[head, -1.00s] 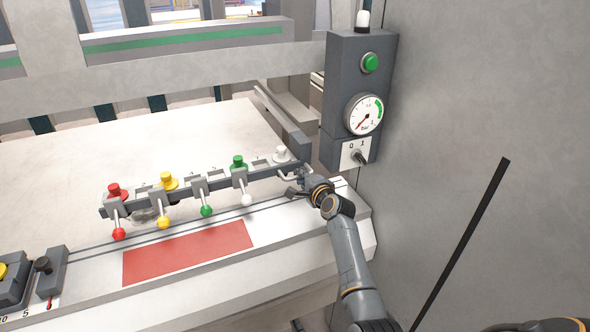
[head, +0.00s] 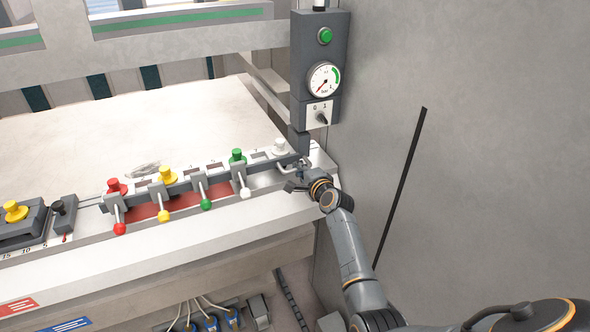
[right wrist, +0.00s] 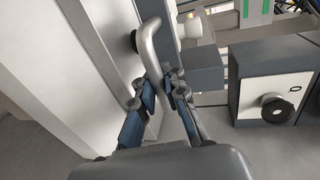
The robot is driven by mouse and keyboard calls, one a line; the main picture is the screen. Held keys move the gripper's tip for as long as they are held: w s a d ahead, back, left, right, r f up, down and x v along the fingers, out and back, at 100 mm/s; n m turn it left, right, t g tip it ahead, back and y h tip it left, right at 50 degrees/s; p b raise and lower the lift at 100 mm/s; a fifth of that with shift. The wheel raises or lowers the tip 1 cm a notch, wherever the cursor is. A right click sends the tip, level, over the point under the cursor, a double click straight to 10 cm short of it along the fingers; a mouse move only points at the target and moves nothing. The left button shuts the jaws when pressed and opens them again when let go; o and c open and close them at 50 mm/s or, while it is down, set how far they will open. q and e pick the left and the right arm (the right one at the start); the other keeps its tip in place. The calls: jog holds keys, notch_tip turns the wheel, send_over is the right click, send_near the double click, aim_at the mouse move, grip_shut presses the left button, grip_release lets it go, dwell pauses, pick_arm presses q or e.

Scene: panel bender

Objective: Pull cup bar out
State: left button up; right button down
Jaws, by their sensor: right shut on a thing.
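The cup bar (head: 187,185) is a long dark bar with red, yellow, green and white cups along it and ball-ended levers hanging at its front. It lies over the red field (head: 140,212) on the machine's front ledge, covering part of it. At its right end is a curved silver handle (right wrist: 147,45). My right gripper (head: 297,175) is at that end, and the right wrist view shows its fingers (right wrist: 162,84) closed on the lower end of the handle. The fingers hide part of the handle. My left gripper is not in view.
A grey control box (head: 312,60) with a green button, gauge and switch stands behind the bar's right end. A grey wall (head: 480,80) is close on the right. A dark block with a yellow knob (head: 15,211) sits at the left. The pale sheet (head: 60,145) behind is mostly clear.

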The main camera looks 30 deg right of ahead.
jog(key=shift+d+r, duration=0.1)
jog(key=shift+r, duration=0.05)
jog(key=c, duration=1.6)
grip_release()
jog(key=shift+s, duration=0.15)
jog(key=shift+o, duration=1)
jog(key=shift+s+r, duration=0.15)
jog(key=shift+s, duration=0.1)
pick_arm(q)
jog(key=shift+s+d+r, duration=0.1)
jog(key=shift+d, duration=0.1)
pick_arm(e)
jog(key=v, duration=1.2)
jog(key=shift+r, duration=0.15)
jog(key=shift+s, duration=0.15)
